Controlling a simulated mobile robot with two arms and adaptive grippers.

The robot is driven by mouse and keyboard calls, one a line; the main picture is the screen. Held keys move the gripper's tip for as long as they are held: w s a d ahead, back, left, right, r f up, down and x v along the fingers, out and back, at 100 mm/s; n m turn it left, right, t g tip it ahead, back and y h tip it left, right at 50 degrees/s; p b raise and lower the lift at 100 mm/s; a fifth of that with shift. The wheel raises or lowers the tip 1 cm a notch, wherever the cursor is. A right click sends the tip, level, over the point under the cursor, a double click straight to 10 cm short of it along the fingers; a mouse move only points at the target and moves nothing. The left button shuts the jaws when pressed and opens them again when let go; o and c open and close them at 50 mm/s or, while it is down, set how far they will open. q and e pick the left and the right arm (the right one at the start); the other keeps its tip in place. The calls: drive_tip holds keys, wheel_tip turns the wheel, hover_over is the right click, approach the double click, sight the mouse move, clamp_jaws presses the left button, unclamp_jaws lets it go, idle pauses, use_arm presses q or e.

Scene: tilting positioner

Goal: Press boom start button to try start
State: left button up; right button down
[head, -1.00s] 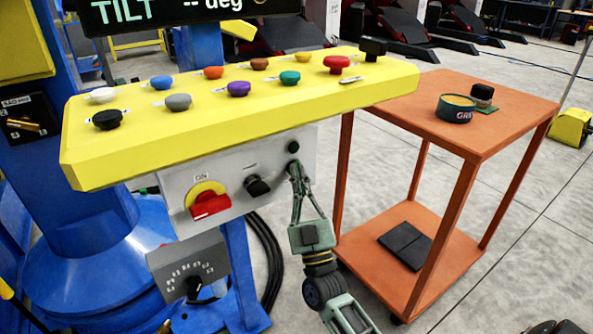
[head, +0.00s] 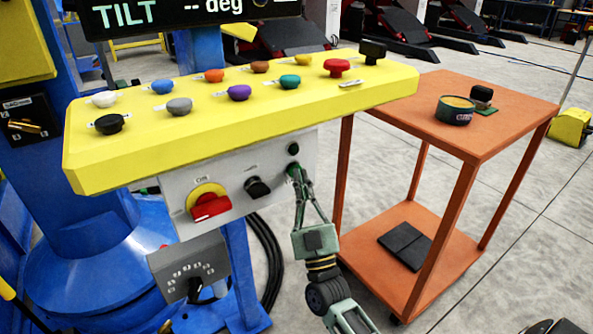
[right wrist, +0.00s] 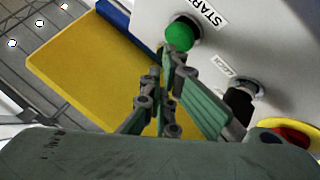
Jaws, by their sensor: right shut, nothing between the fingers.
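The green start button (right wrist: 180,36), with a white START label (right wrist: 208,16), is on the grey panel (head: 225,172) below the yellow console. In the right wrist view, the shut fingertips (right wrist: 172,58) come right up to the button's lower edge. I cannot tell whether they touch it. My left gripper is not in view.
Left of the button are a black knob (head: 257,187) and a red and yellow ON switch (head: 209,203). The yellow console (head: 240,118) with several coloured buttons overhangs the panel. An orange cart (head: 425,112) stands to the right.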

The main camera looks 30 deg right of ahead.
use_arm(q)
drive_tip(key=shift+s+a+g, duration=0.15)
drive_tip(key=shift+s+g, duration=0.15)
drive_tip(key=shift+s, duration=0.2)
use_arm(e)
drive_tip(key=shift+s, duration=0.2)
use_arm(q)
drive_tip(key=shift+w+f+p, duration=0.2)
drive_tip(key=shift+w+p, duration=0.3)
drive_tip(key=shift+p, duration=0.65)
use_arm(e)
drive_tip(key=shift+s+d, duration=0.15)
drive_tip(key=shift+s, duration=1.15)
drive_tip(key=shift+s+d, duration=0.1)
drive_tip(key=shift+s, duration=1.15)
